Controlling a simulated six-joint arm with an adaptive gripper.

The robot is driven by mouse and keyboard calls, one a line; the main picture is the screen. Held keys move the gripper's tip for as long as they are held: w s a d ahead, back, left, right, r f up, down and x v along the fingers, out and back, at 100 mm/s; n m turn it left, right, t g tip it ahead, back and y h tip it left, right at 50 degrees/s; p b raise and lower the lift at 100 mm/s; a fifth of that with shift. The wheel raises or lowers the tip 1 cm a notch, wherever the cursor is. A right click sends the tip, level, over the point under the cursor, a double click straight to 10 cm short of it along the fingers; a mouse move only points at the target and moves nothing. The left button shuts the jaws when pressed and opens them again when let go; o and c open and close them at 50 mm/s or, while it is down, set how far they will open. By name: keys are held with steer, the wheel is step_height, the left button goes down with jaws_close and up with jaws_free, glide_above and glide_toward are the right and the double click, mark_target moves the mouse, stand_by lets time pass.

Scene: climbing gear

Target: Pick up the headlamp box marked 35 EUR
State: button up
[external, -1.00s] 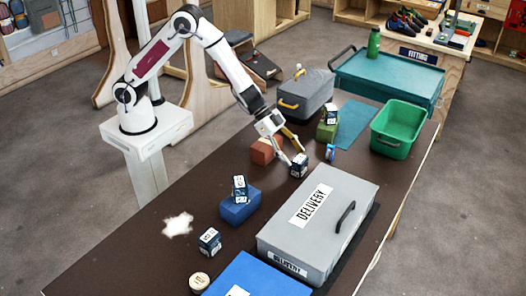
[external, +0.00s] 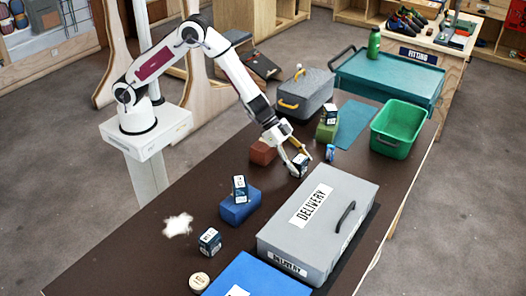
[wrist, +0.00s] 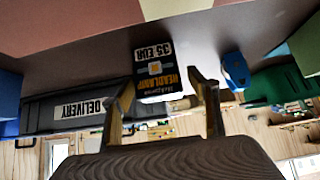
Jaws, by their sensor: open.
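The headlamp box (wrist: 155,72) is dark blue with "35 EUR" and "HEADLAMP" print, upside down in the wrist view. In the external view a small dark box (external: 300,171) stands on the brown table at my fingertips. My gripper (external: 298,160) is open and reaches down at this box. In the wrist view my gripper (wrist: 166,78) has its fingers apart, with the box between or just beyond the tips; contact cannot be told. Similar boxes stand on a blue block (external: 240,208), on a green block (external: 326,132) and on the table (external: 210,241).
A grey delivery case (external: 350,190) lies close by, front right of the box. A small blue item (external: 330,152) stands to its right. A reddish block (external: 262,152) is behind my gripper. A green bin (external: 398,128) is at the far right.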

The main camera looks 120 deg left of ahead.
mark_target(300, 159)
steer(key=c, duration=1.3)
steer(key=shift+o, duration=0.2)
steer(key=shift+r, duration=0.15)
steer(key=shift+r, duration=4.8)
